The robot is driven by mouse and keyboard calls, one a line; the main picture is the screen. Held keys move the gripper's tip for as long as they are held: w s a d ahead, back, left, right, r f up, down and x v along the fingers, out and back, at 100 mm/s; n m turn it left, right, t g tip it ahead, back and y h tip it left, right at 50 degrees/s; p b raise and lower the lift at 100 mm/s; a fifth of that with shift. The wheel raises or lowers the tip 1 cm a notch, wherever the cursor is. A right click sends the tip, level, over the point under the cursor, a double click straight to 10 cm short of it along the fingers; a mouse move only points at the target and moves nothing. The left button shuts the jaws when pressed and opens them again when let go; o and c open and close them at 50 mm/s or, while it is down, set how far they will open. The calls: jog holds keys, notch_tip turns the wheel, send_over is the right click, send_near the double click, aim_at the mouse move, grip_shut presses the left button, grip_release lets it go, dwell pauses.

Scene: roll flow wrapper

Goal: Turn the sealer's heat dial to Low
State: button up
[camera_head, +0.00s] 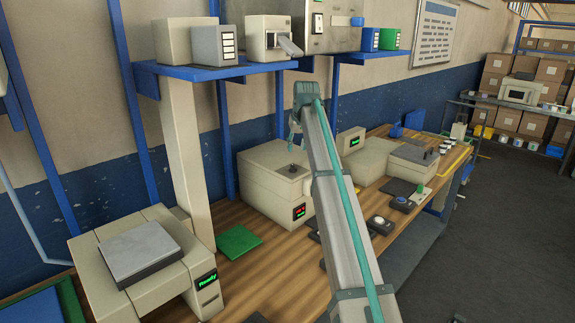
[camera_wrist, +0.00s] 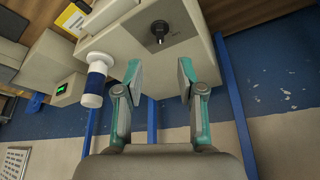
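A cream box-shaped machine (camera_head: 270,192), which appears to be the sealer, stands on the wooden bench. Its black dial (camera_head: 292,170) is on the top face, and a small display (camera_head: 299,211) with red text too small to read is on the front. In the head view my arm hides most of the gripper.
A white cylinder with a blue band (camera_wrist: 97,80) stands left of the dial in the wrist view. A scale-like machine with a "Ready" display (camera_head: 207,281) is at front left. Small controls (camera_head: 380,224) lie right of my arm. A blue shelf (camera_head: 215,70) hangs behind.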

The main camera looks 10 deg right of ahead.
aim_at(293, 166)
jog(key=p+x, duration=0.3)
jog(key=x, duration=0.7)
jog(key=shift+w+f, duration=0.2)
jog(key=shift+w, duration=0.05)
grip_shut()
